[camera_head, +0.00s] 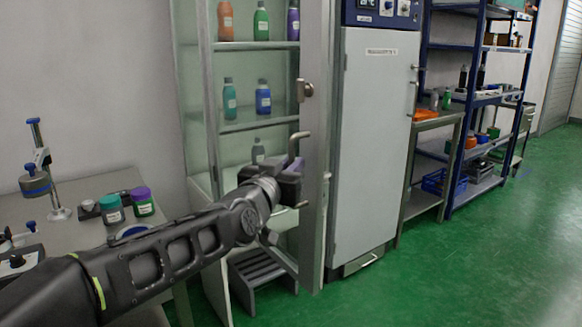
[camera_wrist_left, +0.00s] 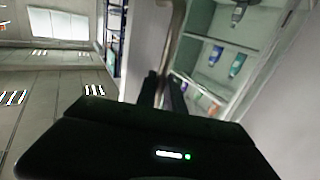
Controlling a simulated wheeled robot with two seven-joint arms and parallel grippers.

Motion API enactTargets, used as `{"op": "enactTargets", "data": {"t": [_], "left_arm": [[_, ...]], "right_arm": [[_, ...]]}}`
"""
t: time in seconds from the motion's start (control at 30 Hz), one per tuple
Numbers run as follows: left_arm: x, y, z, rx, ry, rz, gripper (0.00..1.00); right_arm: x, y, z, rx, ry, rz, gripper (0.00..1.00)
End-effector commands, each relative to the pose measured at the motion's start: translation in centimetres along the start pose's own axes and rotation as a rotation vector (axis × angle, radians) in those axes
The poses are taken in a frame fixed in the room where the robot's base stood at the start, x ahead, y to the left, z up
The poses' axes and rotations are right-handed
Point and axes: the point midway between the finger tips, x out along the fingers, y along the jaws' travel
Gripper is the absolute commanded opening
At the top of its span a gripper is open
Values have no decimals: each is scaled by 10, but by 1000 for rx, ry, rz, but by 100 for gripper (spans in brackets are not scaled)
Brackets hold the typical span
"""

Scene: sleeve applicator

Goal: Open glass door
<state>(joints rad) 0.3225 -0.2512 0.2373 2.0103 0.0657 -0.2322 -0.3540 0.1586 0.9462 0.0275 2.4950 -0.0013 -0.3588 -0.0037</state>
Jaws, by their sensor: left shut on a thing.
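The glass-door cabinet (camera_head: 208,150) stands in the middle of the head view, with bottles on its shelves. The door's grey upright frame (camera_head: 316,200) stands at the right of the shelves, carrying a lock (camera_head: 304,90) and a bent metal handle (camera_head: 297,137). The shelves show to its left; I cannot tell exactly how far the door stands open. My left gripper (camera_head: 292,180) is shut on the handle. The left wrist view shows the handle bar (camera_wrist_left: 174,35) running between the dark fingers (camera_wrist_left: 162,92); their tips partly hide the grip. My right gripper is not in view.
A grey-white upright appliance (camera_head: 375,150) stands right of the door. A side table (camera_head: 430,122) and blue rack (camera_head: 465,100) stand beyond it. A bench with jars (camera_head: 112,210) is at left. A grey step (camera_head: 258,270) sits low by the cabinet. Green floor is clear at right.

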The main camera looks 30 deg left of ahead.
Motion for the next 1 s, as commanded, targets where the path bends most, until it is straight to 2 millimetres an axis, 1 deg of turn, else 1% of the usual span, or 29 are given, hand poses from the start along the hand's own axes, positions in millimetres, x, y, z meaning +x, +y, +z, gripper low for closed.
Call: {"op": "enactTargets", "data": {"t": [0.07, 0.1, 0.3, 0.37, 0.6, 0.73, 0.87, 1.0], "left_arm": [[0, 0, -1, 1, 2, -1, 0], [0, 0, -1, 0, 3, -1, 13], [0, 0, -1, 0, 2, -1, 30], [0, -1, -1, 0, 2, -1, 34], [-1, -1, 0, 0, 1, -1, 34], [-7, -1, -1, 1, 3, -2, 34], [-22, 0, -1, 0, 4, -1, 34], [-46, 0, -1, 2, 6, -2, 34]], "right_arm": [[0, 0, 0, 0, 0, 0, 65], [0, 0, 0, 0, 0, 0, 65], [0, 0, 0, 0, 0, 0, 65], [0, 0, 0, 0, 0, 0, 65], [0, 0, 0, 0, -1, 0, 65], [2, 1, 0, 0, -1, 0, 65], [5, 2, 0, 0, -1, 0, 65], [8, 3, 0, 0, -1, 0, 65]]}}
